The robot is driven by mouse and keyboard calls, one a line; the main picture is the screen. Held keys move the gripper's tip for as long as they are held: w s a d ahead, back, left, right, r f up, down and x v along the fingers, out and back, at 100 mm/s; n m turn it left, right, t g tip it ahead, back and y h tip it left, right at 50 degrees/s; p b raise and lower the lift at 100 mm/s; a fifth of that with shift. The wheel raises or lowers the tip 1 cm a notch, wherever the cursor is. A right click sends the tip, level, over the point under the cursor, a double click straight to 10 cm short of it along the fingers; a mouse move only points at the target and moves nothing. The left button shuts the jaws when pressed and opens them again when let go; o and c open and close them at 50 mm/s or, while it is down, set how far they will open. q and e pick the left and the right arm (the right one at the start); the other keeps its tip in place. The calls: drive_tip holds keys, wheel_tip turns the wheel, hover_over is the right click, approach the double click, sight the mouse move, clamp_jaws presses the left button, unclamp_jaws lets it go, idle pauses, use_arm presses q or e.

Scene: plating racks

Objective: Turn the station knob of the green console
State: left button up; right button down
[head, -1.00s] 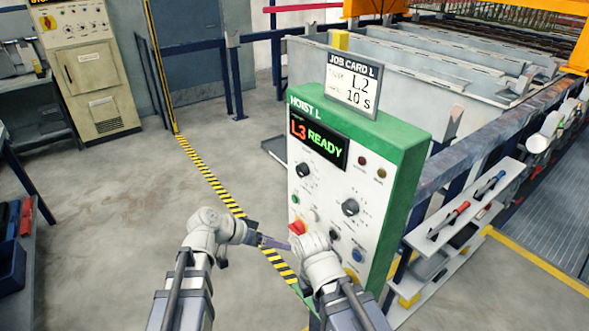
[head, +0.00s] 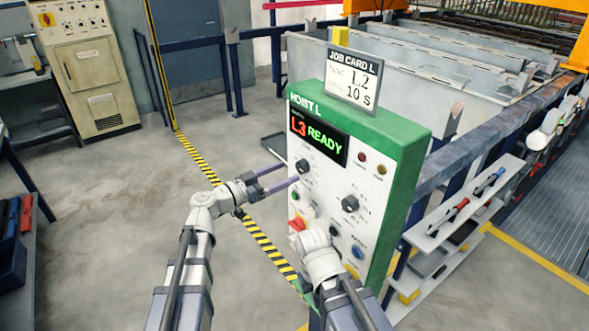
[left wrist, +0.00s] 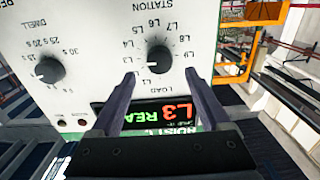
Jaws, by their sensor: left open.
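The green console (head: 410,150) stands in the middle of the head view, its white front towards me. The station knob (head: 303,166) is the black upper left knob, below a display (head: 318,138) reading "L3 READY". In the upside-down left wrist view the station knob (left wrist: 158,59) sits inside a ring of L labels, its white mark towards the lower left. My left gripper (head: 289,174) is open and empty, its fingertips close before the knob. In the left wrist view the fingertips (left wrist: 160,76) lie either side of the knob's lower edge; contact cannot be told. My right gripper's fingers are hidden.
A dwell knob (head: 350,205), a red switch (head: 296,223) and a blue button (head: 358,252) share the panel. My right arm covers its lower part. A job card (head: 353,81) on top reads L2, 10 s. A tool shelf (head: 465,210) stands to the right.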

sight(299, 167)
use_arm(q)
drive_tip(key=shift+x, duration=2.1)
clamp_jaws()
